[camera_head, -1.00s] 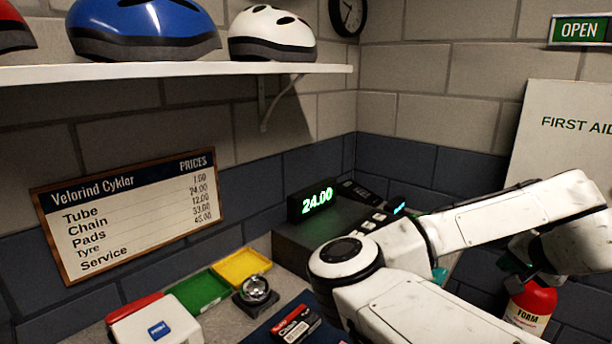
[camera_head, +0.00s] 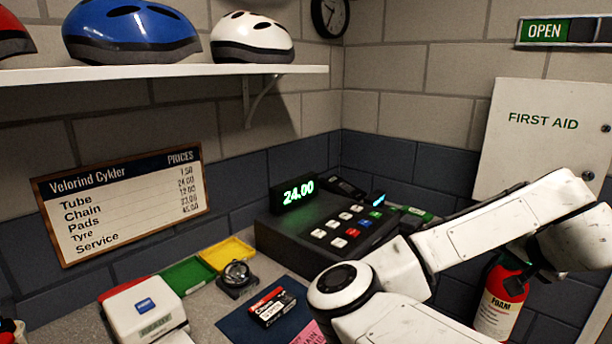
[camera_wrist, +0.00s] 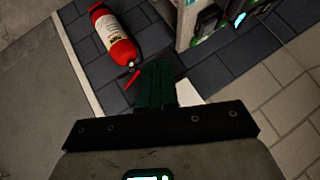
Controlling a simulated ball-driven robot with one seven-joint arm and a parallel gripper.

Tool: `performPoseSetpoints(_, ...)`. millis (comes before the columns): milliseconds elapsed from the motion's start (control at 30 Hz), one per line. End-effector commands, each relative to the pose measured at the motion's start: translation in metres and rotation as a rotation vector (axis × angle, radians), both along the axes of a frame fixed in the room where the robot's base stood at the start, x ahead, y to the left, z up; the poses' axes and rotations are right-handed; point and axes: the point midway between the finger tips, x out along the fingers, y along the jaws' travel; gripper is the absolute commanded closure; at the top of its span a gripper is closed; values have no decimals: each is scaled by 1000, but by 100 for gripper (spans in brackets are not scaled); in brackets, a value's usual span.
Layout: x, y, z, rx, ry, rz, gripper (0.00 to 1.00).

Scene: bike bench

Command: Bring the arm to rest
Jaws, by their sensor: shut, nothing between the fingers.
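My white arm reaches across the right of the head view, bent at a round joint in front of the cash register and extending toward the right edge. My gripper (camera_wrist: 157,88) shows in the wrist view as dark fingers together beyond a dark bar, with nothing held. In the head view the gripper is mostly hidden behind my arm, near the extinguisher (camera_head: 500,303).
A first aid cabinet (camera_head: 535,150) hangs behind my arm. Helmets stand on a shelf (camera_head: 170,71).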

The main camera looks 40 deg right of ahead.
Motion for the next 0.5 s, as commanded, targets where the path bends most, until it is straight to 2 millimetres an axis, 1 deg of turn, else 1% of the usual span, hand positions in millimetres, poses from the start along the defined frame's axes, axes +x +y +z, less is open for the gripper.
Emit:
performPoseSetpoints(267, 6, -1, 3, -87, 106, 54, 100)
performPoseSetpoints(367, 12, 0, 4, -130, 159, 92, 100)
performPoseSetpoints(467, 24, 5, 2, -183, 229, 153, 100)
performPoseSetpoints(500, 31, 9, 0, -205, 258, 185, 100)
